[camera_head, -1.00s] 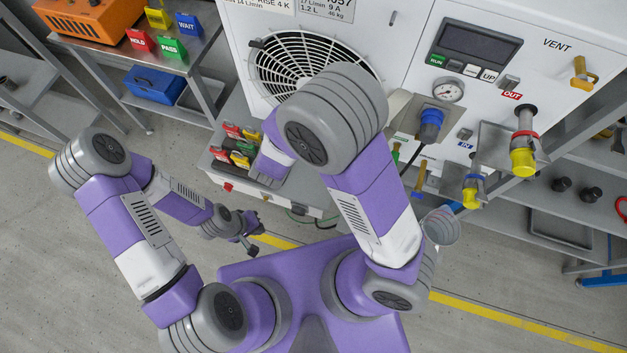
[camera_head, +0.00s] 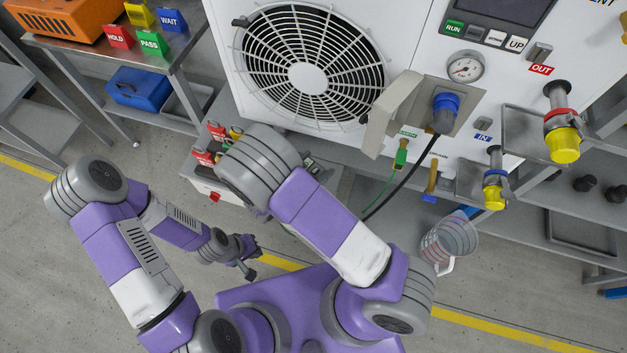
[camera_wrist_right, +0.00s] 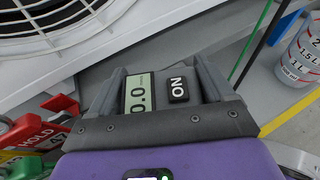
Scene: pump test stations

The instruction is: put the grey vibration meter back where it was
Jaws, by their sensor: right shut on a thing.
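The grey vibration meter shows in the right wrist view (camera_wrist_right: 140,92), with a greenish display reading 0.0 and a dark ON button. My right gripper (camera_wrist_right: 160,82) is shut on it, with a jaw on each side. In the head view my right forearm hides this gripper and most of the meter. The two are near the shelf (camera_head: 204,184) under the fan unit, beside red and yellow-green tags (camera_head: 207,157). My left gripper (camera_head: 250,262) is empty, its fingers apart, above the floor left of my base.
The white pump station (camera_head: 410,60) with its fan grille (camera_head: 308,78) stands close ahead. An open grey flap (camera_head: 393,113), a blue plug (camera_head: 445,108) and hanging cables are to the right. A clear measuring jug (camera_head: 448,240) stands lower right. A side bench (camera_head: 110,58) is at left.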

